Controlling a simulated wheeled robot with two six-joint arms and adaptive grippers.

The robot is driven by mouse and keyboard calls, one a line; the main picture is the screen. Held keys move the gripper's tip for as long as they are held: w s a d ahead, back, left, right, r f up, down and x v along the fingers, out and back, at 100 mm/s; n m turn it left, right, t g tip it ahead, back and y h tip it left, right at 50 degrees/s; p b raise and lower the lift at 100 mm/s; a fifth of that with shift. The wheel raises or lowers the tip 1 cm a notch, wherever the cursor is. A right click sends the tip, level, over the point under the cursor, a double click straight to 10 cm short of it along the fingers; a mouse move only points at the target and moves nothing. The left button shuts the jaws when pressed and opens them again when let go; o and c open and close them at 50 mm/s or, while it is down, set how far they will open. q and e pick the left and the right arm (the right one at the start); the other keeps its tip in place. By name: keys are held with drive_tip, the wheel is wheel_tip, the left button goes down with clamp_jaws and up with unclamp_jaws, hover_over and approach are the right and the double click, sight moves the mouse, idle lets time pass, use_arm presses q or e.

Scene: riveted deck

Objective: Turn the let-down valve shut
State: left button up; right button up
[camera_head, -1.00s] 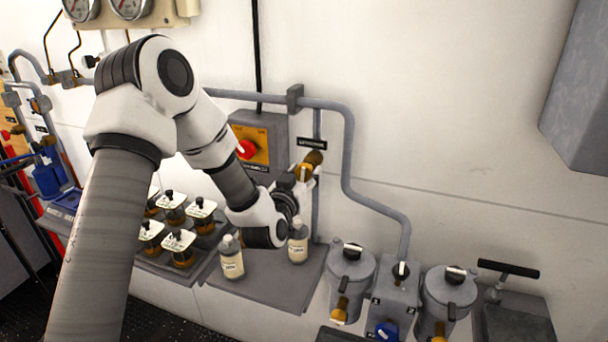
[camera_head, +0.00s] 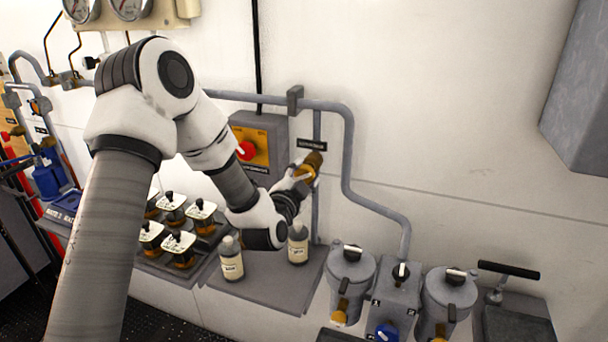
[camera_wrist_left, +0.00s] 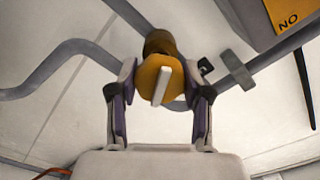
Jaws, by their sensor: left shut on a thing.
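The let-down valve (camera_head: 314,161) is a brass-coloured fitting on a thin vertical pipe at the wall, under a small black label too small to read. In the left wrist view its orange-yellow round knob (camera_wrist_left: 157,79) with a white bar, tilted slightly, sits between my two fingers. My left gripper (camera_head: 303,180) reaches it from the lower left in the head view; the wrist view also shows the gripper (camera_wrist_left: 160,100). It is shut on the valve's knob, with one finger on each side. My wrist and fingers hide part of the valve in the head view. My right gripper is not in view.
A switch box (camera_head: 262,148) with a red knob is close left of the valve. Two labelled bottles (camera_head: 231,258) (camera_head: 298,245) stand on a shelf below my wrist. Several sample jars (camera_head: 180,248) are to the left. Grey canisters (camera_head: 351,272) stand at lower right.

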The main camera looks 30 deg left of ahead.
use_arm(q)
drive_tip(key=m+p, duration=0.1)
drive_tip(key=m, duration=0.5)
idle(0.5)
drive_tip(key=o, duration=1.2)
drive_tip(key=shift+c, duration=0.2)
drive_tip(key=v, duration=0.7)
drive_tip(key=shift+s, duration=0.15)
